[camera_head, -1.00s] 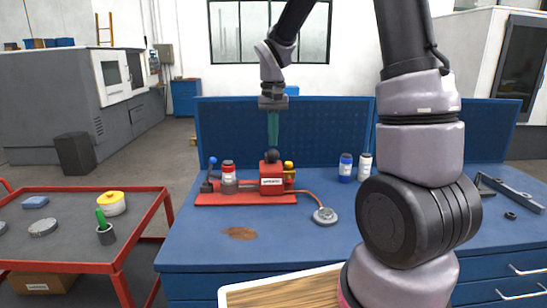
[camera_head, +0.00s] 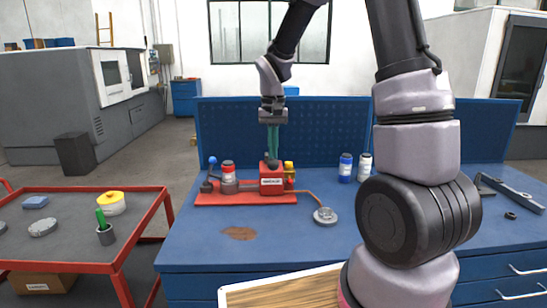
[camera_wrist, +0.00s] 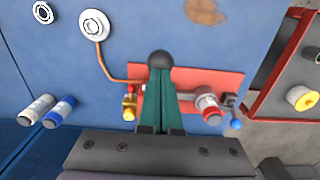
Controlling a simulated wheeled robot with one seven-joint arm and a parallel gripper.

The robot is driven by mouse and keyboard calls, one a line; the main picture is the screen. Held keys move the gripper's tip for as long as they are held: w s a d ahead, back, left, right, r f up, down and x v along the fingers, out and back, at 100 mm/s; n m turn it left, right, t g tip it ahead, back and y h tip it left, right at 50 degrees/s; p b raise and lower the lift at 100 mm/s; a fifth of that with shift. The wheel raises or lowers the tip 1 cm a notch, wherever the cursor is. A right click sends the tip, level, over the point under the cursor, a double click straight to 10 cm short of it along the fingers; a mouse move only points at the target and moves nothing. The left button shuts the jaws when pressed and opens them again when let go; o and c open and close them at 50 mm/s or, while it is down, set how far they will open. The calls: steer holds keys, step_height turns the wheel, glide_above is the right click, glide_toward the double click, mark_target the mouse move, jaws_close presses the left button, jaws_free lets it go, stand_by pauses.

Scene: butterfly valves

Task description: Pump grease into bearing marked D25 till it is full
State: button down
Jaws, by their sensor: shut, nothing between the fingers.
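The red grease pump (camera_head: 272,180) stands on a red base plate (camera_head: 220,198) on the blue bench. A black round knob (camera_wrist: 160,60) is on top of its box. A thin copper tube (camera_head: 308,193) runs from the pump to a grey round bearing (camera_head: 325,216), which shows in the wrist view too (camera_wrist: 95,25). No D25 mark is readable. My gripper (camera_head: 272,154) is shut and empty, pointing down with its green fingertips at the black knob. They look to be touching it. The fingers hide part of the pump in the wrist view.
A red-capped jar (camera_head: 228,172) and a blue-knobbed lever (camera_head: 212,165) are on the plate's left. A brown stain (camera_head: 239,233) marks the bench front. A red cart (camera_head: 75,250) is at left.

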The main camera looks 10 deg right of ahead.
mark_target(273, 167)
steer(key=shift+s+f, duration=0.15)
steer(key=shift+f, duration=0.75)
steer(key=shift+s+f, duration=0.2)
steer(key=shift+f, duration=0.75)
steer(key=shift+s+f, duration=0.15)
steer(key=shift+f, duration=0.75)
steer(key=shift+w+r, duration=0.2)
steer(key=shift+r, duration=1.05)
steer(key=shift+w+r, duration=0.15)
steer(key=shift+r, duration=1.1)
steer(key=shift+w+r, duration=0.2)
steer(key=shift+r, duration=1.05)
steer(key=shift+f, duration=0.1)
steer(key=shift+r, duration=3.1)
